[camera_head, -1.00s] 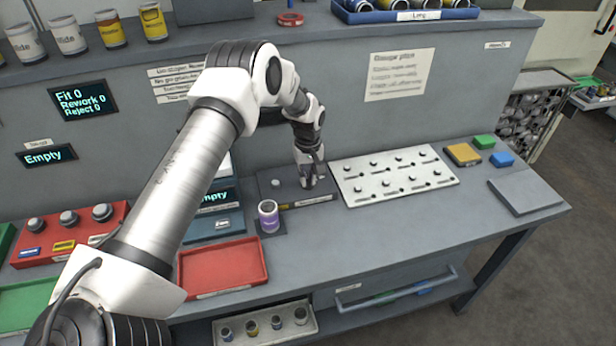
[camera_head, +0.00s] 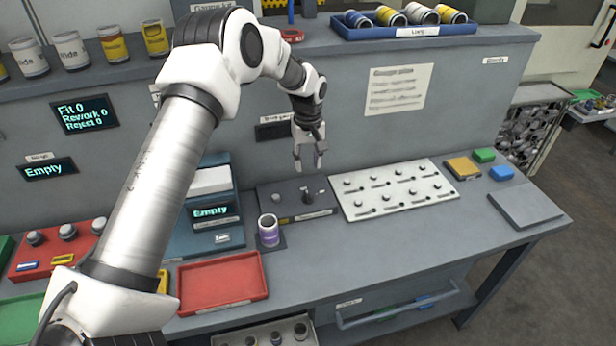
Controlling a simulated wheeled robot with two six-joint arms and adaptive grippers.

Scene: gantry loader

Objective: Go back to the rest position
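My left arm comes in from the left and reaches across the bench. Its gripper (camera_head: 309,166) hangs above the dark block (camera_head: 280,203) at the back of the bench, fingers pointing down and apart, with nothing between them. A small dark knob (camera_head: 307,197) stands up from the block just below the fingertips, apart from them. My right gripper does not show.
A purple-labelled can (camera_head: 268,231) stands in front of the block. The white board with pegs (camera_head: 393,190) lies to the right, and a red tray (camera_head: 222,283) to the left. A blue tray of cans (camera_head: 405,31) sits on the shelf.

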